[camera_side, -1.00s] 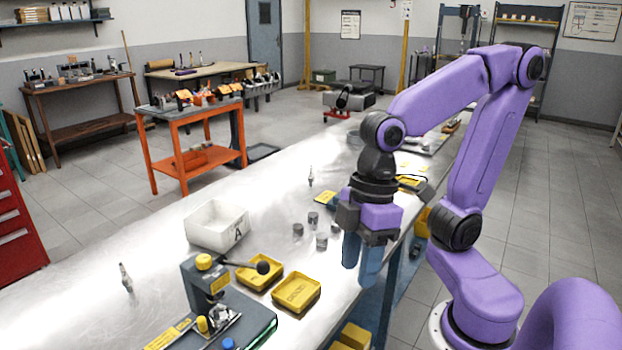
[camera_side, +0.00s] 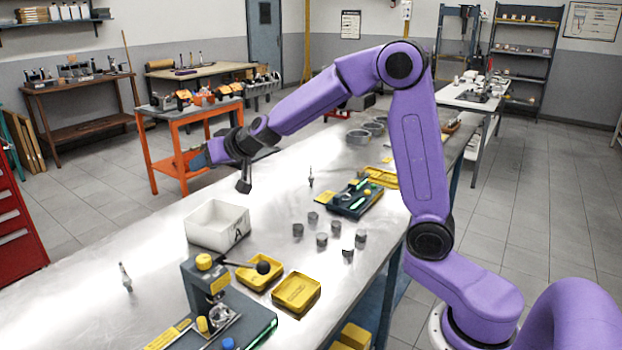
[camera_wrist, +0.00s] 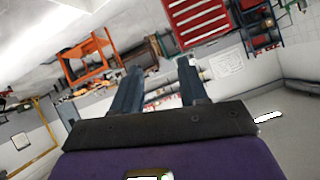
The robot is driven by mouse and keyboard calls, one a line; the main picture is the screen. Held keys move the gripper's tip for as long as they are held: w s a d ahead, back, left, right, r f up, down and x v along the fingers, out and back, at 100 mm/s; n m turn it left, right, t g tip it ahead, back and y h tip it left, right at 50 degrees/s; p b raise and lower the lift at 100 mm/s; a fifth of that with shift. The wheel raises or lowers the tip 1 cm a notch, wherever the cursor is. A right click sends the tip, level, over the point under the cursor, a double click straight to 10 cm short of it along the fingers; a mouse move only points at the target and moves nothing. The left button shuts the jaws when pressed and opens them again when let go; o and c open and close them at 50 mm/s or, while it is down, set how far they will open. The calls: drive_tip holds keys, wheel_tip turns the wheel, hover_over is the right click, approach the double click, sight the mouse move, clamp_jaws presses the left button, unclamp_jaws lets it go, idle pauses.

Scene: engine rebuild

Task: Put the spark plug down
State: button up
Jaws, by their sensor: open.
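One spark plug (camera_side: 125,277) stands on the bench near its left edge, leaning slightly in the picture. Another spark plug (camera_side: 310,177) stands upright farther back, near the green-and-black fixture. My gripper (camera_side: 201,157) is raised beyond the far edge of the bench, pointing left, well away from both plugs. In the wrist view its two blue fingers (camera_wrist: 159,70) are spread apart with nothing held between them. No spark plug shows clearly in the wrist view.
A white bin (camera_side: 217,225) marked A, two yellow trays (camera_side: 297,292) and a lever press (camera_side: 205,290) stand on the bench (camera_side: 90,305). Several grey cylinders (camera_side: 322,241) stand right of the bin. The green-and-black fixture (camera_side: 352,199) lies behind them. An orange cart (camera_side: 200,115) stands beyond the bench.

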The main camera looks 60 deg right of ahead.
drive_tip(key=w+d+f+m+h, duration=0.1)
drive_tip(key=w+d+m+h, duration=0.2)
drive_tip(key=d, duration=0.5)
drive_tip(key=w+d+f+m+h, duration=0.15)
drive_tip(key=d+h, duration=0.25)
drive_tip(key=d, duration=0.4)
drive_tip(key=s+d+f+m+g+h, duration=0.1)
drive_tip(key=s+d+m+g+h, duration=0.25)
drive_tip(key=d, duration=0.45)
drive_tip(key=s+d+f+m+g+h, duration=0.1)
drive_tip(key=s+d+m+g+h, duration=0.25)
drive_tip(key=d, duration=0.45)
approach(311, 166)
drive_tip(key=x, duration=1.2)
drive_tip(key=shift+w, duration=0.1)
clamp_jaws()
